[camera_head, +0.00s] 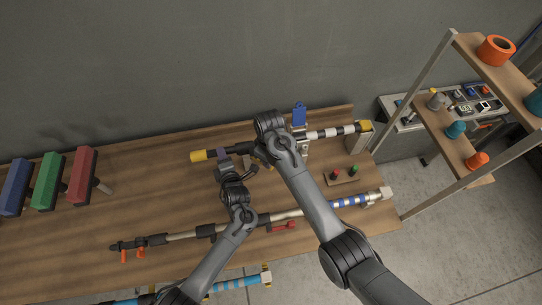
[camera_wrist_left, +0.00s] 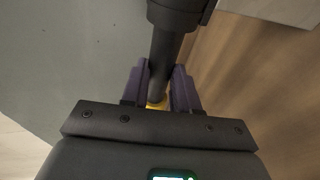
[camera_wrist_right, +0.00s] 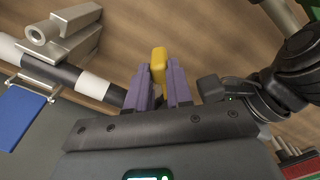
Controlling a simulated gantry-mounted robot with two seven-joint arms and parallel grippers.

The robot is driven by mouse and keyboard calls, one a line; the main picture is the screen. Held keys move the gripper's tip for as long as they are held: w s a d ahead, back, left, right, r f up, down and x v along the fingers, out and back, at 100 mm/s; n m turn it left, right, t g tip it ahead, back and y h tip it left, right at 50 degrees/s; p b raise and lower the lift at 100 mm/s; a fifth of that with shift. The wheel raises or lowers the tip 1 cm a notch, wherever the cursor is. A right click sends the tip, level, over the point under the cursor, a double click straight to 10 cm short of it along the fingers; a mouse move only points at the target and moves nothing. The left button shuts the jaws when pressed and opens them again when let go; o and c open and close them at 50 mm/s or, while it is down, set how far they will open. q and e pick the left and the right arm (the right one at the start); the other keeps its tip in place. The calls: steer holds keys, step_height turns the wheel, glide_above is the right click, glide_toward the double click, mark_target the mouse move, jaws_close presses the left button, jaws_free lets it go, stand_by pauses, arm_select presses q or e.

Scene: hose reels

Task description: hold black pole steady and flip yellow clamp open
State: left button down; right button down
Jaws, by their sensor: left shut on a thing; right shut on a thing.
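The black pole (camera_head: 240,150) lies along the back of the table, with a yellow end cap (camera_head: 197,156) at left and a black-and-white striped part (camera_head: 335,131) at right. My left gripper (camera_head: 224,156) is shut around its dark part near the yellow end. The left wrist view shows the pole (camera_wrist_left: 164,55) between the purple fingers. My right gripper (camera_wrist_right: 158,85) is shut on the yellow clamp lever (camera_wrist_right: 159,63), which sticks up between its fingers beside the pole. In the head view my right arm mostly hides that gripper and the lever.
A blue clamp (camera_head: 299,114) on a metal bracket (camera_wrist_right: 62,40) stands close to my right gripper. A second pole (camera_head: 180,236) lies nearer the front, with a red lever (camera_head: 284,226). Blue, green and red blocks (camera_head: 80,176) stand at left. A shelf (camera_head: 455,135) is at right.

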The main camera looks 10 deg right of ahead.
steer(key=shift+a, duration=0.1)
stand_by(0.4)
steer(key=c, duration=1)
jaws_free()
